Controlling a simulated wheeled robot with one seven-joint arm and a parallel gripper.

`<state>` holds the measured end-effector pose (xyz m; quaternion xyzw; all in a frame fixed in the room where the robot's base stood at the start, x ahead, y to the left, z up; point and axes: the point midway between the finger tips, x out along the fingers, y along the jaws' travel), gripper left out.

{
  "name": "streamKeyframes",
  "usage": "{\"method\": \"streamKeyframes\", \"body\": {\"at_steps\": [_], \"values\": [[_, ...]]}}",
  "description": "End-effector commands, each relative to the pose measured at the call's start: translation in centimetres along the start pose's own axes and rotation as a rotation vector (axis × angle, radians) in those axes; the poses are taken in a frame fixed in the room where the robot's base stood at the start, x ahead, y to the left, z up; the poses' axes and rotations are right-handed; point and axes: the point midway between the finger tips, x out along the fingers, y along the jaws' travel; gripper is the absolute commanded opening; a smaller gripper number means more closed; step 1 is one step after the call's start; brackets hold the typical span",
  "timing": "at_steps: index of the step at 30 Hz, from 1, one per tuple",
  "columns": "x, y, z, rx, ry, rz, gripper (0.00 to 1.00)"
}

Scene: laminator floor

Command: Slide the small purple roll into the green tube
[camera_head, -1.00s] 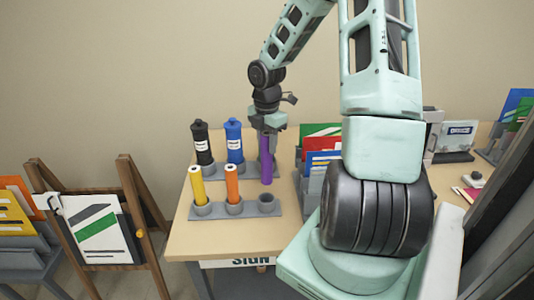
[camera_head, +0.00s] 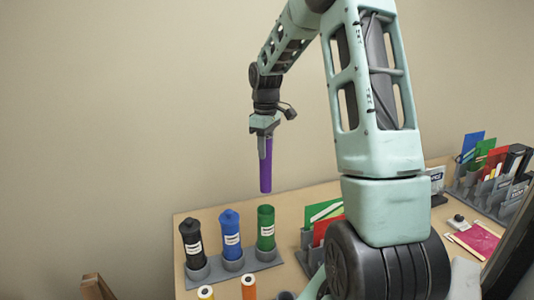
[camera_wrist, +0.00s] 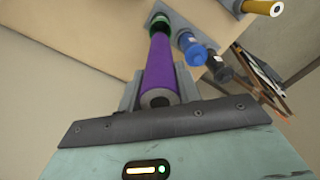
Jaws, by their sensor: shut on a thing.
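The small purple roll (camera_head: 265,166) hangs upright from my gripper (camera_head: 264,136), which is shut on its upper end. The green tube (camera_head: 266,228) stands in a grey holder on the table, at the right of a row beside the blue and black tubes, and its top shows no cap. The roll's lower end is above the green tube, with a clear gap in the head view. In the wrist view the roll (camera_wrist: 166,75) extends away from my gripper (camera_wrist: 163,92), and its far end lines up with the green tube (camera_wrist: 158,24), partly overlapping it.
The capped blue tube (camera_head: 230,233) and capped black tube (camera_head: 192,243) stand left of the green one. Yellow (camera_head: 206,292) and orange (camera_head: 248,287) rolls stand in front. A rack of coloured sheets (camera_head: 323,220) is close on the right.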

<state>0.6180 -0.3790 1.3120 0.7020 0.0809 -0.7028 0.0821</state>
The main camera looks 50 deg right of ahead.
Motion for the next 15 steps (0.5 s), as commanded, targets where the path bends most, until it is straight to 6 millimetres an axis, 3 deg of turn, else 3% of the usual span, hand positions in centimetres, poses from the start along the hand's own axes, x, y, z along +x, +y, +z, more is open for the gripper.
{"method": "streamKeyframes", "body": {"at_steps": [15], "values": [[4.2,-0.1,0.0,-0.003,0.0,-0.001,0.0]]}}
